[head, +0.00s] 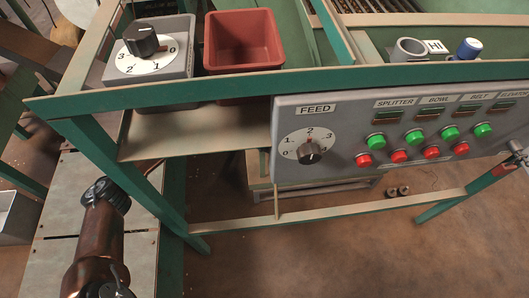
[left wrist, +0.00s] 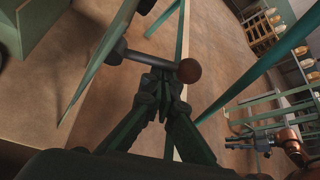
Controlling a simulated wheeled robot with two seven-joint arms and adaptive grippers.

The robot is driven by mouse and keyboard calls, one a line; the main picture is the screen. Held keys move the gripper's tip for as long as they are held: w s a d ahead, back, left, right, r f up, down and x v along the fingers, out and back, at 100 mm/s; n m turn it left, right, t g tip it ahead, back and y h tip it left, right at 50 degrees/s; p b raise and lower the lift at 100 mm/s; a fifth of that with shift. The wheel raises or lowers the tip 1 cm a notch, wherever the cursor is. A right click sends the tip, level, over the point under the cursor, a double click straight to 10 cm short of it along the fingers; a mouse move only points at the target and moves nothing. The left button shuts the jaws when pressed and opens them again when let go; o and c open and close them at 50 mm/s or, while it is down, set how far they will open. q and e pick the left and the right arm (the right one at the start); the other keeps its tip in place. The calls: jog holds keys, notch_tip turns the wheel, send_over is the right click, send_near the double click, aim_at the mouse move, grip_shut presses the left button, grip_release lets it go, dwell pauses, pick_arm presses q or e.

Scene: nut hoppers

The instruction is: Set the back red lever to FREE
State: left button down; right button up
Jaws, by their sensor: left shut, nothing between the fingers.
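In the left wrist view a grey rod lever with a dull red-brown ball knob (left wrist: 188,71) crosses in front of my left gripper (left wrist: 163,82). The gripper's fingers are closed together with nothing between them. Their tips are at the rod, close to the knob; I cannot tell whether they touch it. No FREE label is readable in this view, so the lever's setting cannot be told. In the head view a small red part (head: 502,170) shows on the green frame at the right edge, too small to identify.
In the head view a FEED panel (head: 340,185) with a dial and green and red buttons hangs on the green frame (head: 200,90). A red bin (head: 243,55) and a grey dial box (head: 175,65) stand behind the rail. Green bars (left wrist: 270,60) surround the lever.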

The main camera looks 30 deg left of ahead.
pick_arm(q)
jog(key=shift+w+a+r+n+g+h, duration=0.1)
jog(key=shift+w+r+n+g+h, duration=0.05)
jog(key=shift+r+n+g+h, duration=0.2)
pick_arm(e)
jog(key=shift+w+a+f, duration=0.3)
jog(key=shift+f, duration=0.15)
jog(key=shift+w, duration=0.1)
